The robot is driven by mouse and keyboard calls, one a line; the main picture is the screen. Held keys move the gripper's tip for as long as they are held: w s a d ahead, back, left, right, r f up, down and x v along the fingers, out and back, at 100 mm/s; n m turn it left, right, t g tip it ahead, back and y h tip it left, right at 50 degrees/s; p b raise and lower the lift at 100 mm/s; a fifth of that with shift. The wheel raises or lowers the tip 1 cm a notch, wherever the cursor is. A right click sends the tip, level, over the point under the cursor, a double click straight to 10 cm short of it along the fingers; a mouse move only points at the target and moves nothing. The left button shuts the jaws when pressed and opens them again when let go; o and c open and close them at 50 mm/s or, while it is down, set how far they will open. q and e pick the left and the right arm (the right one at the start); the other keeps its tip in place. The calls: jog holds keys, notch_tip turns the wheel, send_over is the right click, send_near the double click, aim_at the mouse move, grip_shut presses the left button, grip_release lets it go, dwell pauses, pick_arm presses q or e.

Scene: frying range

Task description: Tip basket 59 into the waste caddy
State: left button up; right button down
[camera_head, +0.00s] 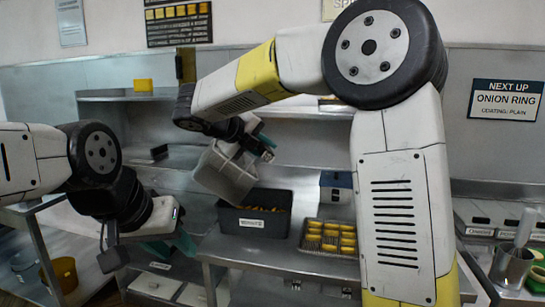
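A grey basket (224,172) is in the air, tilted, above the left part of a dark caddy. Its number cannot be read. My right gripper (258,143) is at the basket's upper right edge and appears shut on it; the contact is partly hidden. The dark waste caddy (283,222) stands on the steel counter with a small white label on its front. Yellowish-brown bits show inside it below the basket. My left gripper (176,246), with teal fingers apart, is empty, left of the caddy and low by the counter's edge.
A wire tray of yellow fried pieces (329,237) stands right of the caddy. A blue-and-white box (337,187) is behind it. A steel pot (511,266) stands at far right. My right arm hides the middle counter.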

jog(key=a+r+n+t+h, duration=0.2)
jog(key=a+h, duration=0.3)
jog(key=a, duration=0.3)
jog(key=shift+s+a+r+n+t+h, duration=0.3)
jog(key=shift+s+r+n+t, duration=0.1)
jog(key=shift+r+n, duration=0.35)
jog(key=shift+f, duration=0.15)
